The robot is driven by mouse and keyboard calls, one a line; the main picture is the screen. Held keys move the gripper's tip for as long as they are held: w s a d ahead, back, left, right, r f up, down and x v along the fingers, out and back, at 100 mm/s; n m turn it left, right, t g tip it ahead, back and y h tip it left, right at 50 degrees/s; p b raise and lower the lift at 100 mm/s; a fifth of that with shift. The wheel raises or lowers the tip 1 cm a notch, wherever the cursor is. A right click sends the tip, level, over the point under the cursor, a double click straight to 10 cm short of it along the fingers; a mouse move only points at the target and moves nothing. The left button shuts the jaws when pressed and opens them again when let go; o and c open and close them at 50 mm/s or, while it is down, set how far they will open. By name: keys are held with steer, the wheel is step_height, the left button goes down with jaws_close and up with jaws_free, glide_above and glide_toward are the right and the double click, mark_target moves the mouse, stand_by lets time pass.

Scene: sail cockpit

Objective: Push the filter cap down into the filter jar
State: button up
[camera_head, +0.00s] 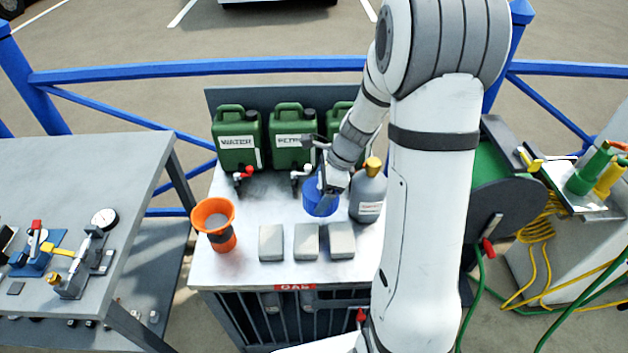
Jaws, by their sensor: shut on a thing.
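My gripper (328,193) reaches down from the upper right to the middle of the grey bench top. It is shut on a blue rounded piece (314,202), and its fingers and wrist cover much of that piece. I cannot tell how much of the blue is filter cap and how much is filter jar, nor whether the cap is seated. An orange flared vessel (216,240) with a dark band stands apart at the bench's left front corner.
A grey bottle with a yellow top (369,188) stands close right of my gripper. Green canisters (237,135) with taps line the back. Three grey blocks (307,241) lie in front. A blue rail (190,70) runs behind; a tool table (75,165) stands left.

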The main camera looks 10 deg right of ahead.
steer(key=s+a+r+p, duration=0.1)
steer(key=s, duration=0.5)
steer(key=s+a+r, duration=0.1)
steer(key=s+r, duration=0.1)
steer(key=s, duration=0.5)
steer(key=shift+a+p, duration=0.3)
steer(key=shift+p, duration=0.1)
